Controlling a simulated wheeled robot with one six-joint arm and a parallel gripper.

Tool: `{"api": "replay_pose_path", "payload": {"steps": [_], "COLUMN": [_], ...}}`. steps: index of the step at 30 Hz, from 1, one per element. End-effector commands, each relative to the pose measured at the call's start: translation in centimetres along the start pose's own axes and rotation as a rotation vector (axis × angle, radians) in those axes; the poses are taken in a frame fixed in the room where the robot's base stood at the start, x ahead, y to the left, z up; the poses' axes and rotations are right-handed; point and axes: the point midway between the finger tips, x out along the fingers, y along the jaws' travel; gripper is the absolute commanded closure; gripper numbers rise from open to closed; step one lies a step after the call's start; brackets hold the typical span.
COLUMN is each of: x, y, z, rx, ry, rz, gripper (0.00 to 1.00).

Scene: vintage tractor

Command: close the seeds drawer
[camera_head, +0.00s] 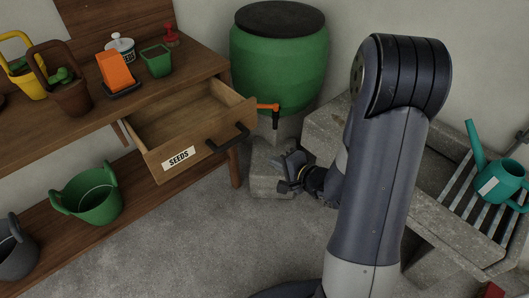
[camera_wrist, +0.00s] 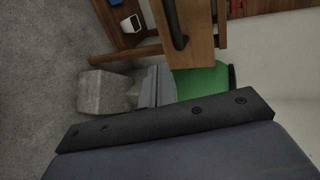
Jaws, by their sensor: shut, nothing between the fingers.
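The seeds drawer (camera_head: 185,135) is pulled out of the wooden bench. Its front carries a white SEEDS label and a dark bar handle (camera_head: 228,138), and its visible inside looks empty. In the wrist view the drawer front (camera_wrist: 196,30) and its handle (camera_wrist: 174,24) show at the top. My gripper (camera_head: 284,172) is shut and empty, low and to the right of the drawer front, apart from the handle. In the wrist view part of my gripper (camera_wrist: 154,86) shows near the middle, below the handle.
A green barrel (camera_head: 278,62) with an orange tap (camera_head: 268,107) stands behind the drawer's right side. Concrete blocks (camera_head: 268,178) lie behind my gripper. A stone sink (camera_head: 325,125) is at the right. A green bucket (camera_head: 92,197) sits on the lower shelf. The floor before the drawer is clear.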

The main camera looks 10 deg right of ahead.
Motion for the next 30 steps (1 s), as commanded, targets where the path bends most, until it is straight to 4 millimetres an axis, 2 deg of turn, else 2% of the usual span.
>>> {"api": "replay_pose_path", "payload": {"steps": [13, 15, 21, 30], "x": [9.0, 10.0, 11.9, 12.4], "y": [0.1, -0.7, -1.9, -2.2], "z": [0.1, 0.1, 0.0, 0.0], "rx": [-0.004, -0.006, -0.003, -0.002], "ry": [-0.002, -0.001, 0.001, 0.003], "rz": [0.001, -0.001, 0.000, 0.002], "gripper": [1.00, 1.00, 1.00, 1.00]}}
